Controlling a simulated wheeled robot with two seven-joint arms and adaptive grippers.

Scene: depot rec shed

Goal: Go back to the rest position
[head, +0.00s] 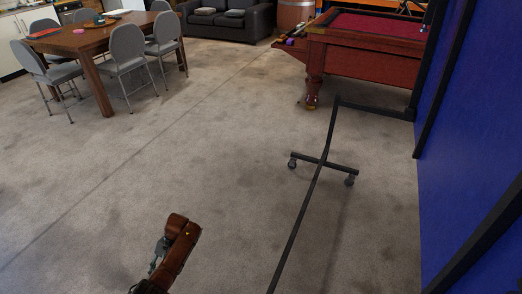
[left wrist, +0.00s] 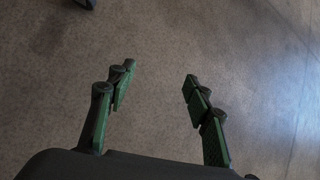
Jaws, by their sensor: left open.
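In the left wrist view my left gripper (left wrist: 160,78) is open, its two green-padded fingers spread wide with nothing between them. I cannot see my right gripper clearly in either view.
A black metal frame on castors (head: 325,163) stands at right on the carpet (head: 180,170), near a blue wall panel (head: 470,140). A red pool table (head: 365,50) is behind it. A wooden table (head: 100,38) with grey chairs (head: 127,50) and a dark sofa (head: 232,22) stand farther back. The middle floor is clear.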

